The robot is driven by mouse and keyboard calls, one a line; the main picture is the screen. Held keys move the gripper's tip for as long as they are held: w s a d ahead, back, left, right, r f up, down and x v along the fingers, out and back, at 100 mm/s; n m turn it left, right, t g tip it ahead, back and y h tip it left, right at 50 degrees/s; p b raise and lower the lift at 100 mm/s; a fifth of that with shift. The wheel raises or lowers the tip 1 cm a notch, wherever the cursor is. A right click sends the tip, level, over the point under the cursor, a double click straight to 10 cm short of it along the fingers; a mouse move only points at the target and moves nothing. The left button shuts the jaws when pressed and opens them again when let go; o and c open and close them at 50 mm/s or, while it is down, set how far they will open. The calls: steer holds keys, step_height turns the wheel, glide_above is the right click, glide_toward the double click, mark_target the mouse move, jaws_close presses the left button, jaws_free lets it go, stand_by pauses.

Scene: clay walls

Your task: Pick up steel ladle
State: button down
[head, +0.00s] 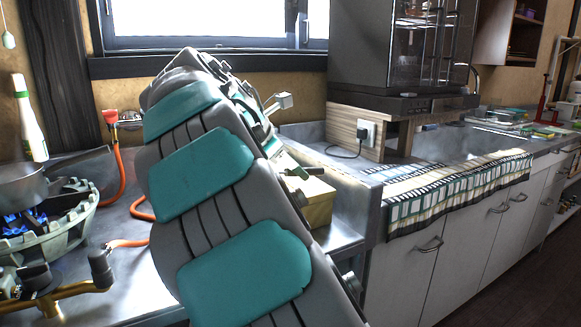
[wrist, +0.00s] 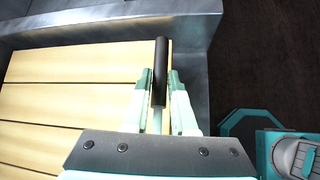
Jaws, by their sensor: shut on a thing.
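The steel ladle (wrist: 160,60) shows in the wrist view as a dark rod-like handle with a short pale metal part below it. My gripper (wrist: 159,82) is shut on it, one pale green and white finger on each side. The dark end points away, past the fingertips. The ladle's bowl is not visible. In the head view my own arm covers most of this spot, and my gripper (head: 296,172) shows only in part at the arm's far side.
A yellow slatted wooden box (wrist: 70,70) lies under my gripper, beside a grey metal edge (wrist: 110,30). A pan (head: 22,185) sits over a lit blue flame at left. An orange hose (head: 118,165) crosses the counter. A striped cloth (head: 455,195) hangs over the counter edge at right.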

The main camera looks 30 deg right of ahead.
steer(key=s+a, duration=0.1)
steer(key=s, duration=0.9)
steer(key=shift+r+b, duration=0.35)
steer(key=shift+r, duration=0.1)
steer(key=shift+w, duration=0.1)
